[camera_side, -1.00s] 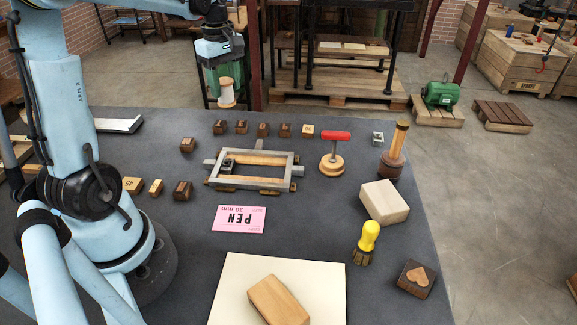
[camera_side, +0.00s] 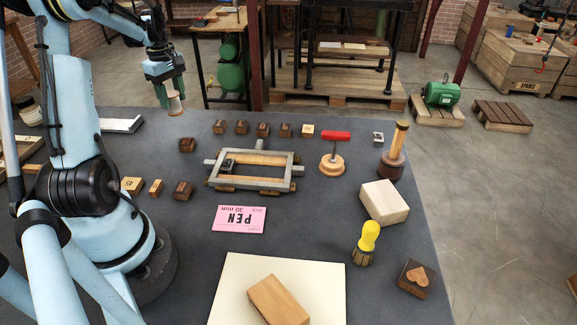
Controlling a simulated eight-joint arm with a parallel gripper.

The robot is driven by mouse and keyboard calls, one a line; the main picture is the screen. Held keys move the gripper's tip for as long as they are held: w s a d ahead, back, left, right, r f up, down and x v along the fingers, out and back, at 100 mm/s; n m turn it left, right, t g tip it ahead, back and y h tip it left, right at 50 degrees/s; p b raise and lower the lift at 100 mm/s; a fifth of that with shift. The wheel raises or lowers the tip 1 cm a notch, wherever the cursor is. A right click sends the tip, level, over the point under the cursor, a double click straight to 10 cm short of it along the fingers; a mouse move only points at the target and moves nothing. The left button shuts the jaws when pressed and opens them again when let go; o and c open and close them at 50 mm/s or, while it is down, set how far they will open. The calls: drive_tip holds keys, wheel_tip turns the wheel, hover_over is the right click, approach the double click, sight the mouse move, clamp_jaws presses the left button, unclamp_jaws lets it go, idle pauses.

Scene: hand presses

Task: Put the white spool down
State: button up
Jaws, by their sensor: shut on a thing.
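The white spool (camera_side: 174,103) shows between the fingers of my gripper (camera_side: 169,92) at the back left of the dark table. It has a pale body with tan wooden ends and looks upright. My gripper is shut on it, pointing down. The spool's lower end appears at or just above the table's back edge; I cannot tell whether it touches the surface.
A row of dark letter blocks (camera_side: 241,127) stands right of the spool. A grey metal frame (camera_side: 252,152) lies in front of them. A pale flat bar (camera_side: 120,125) lies to the left. Bare dark table (camera_side: 160,147) lies in front of the spool.

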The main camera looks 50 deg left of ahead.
sight(174, 108)
drive_tip(key=shift+s+a+f, duration=0.15)
drive_tip(key=shift+a+f, duration=0.1)
drive_tip(key=shift+f, duration=1.95)
drive_tip(key=shift+f, duration=0.15)
drive_tip(key=o, duration=1.1)
drive_tip(key=shift+o, duration=0.2)
